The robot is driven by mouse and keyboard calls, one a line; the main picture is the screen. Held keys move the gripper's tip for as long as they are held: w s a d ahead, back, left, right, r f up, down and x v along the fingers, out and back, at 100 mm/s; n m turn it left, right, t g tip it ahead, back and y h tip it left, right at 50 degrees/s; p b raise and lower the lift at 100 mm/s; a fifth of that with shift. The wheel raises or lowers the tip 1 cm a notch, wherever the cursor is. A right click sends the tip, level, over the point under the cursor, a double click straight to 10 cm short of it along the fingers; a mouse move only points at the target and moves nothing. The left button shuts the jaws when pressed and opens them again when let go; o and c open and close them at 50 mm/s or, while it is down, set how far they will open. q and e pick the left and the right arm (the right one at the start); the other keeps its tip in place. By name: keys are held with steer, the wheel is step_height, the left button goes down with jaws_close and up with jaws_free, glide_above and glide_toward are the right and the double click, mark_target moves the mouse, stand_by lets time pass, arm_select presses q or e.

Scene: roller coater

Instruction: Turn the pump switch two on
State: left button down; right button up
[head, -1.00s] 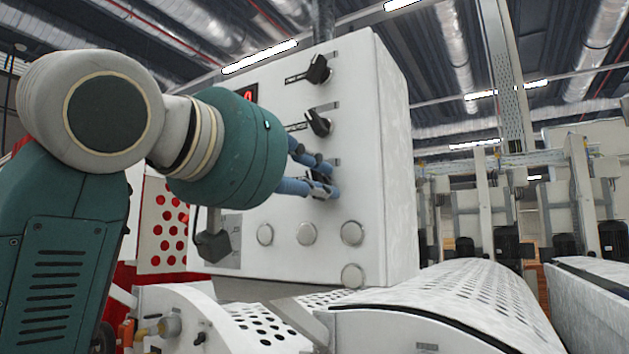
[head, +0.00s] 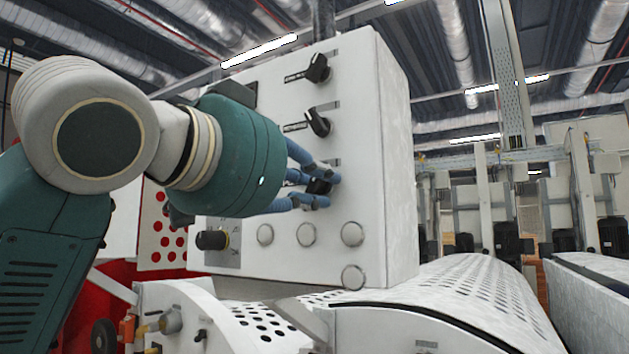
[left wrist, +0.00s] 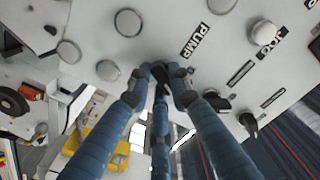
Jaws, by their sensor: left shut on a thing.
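My left gripper (head: 318,183) reaches in from the left. Its blue fingers are closed around a small black rotary switch (head: 320,187) on the white control box (head: 378,150). This switch is the lowest of three in a column. In the left wrist view the fingertips (left wrist: 160,76) press around the same dark switch, beside a label reading PUMP (left wrist: 196,41). The fingers hide most of the switch, so its pointing angle cannot be told. The middle switch (head: 317,122) and top switch (head: 317,68) stand free above; their labels are too small to read. My right gripper is not in view.
Several round pale buttons (head: 306,234) sit just below the gripped switch. A black knob (head: 212,240) sticks out at the box's lower left. A perforated white roller cover (head: 470,290) lies below right.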

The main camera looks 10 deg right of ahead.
arm_select(q)
steer(key=shift+m, duration=0.3)
steer(key=c, duration=1.6)
jaws_free()
steer(key=shift+o, duration=0.2)
steer(key=shift+s+a, duration=0.1)
steer(key=v, duration=1.1)
steer(key=shift+s+a, duration=0.25)
steer(key=shift+a, duration=0.05)
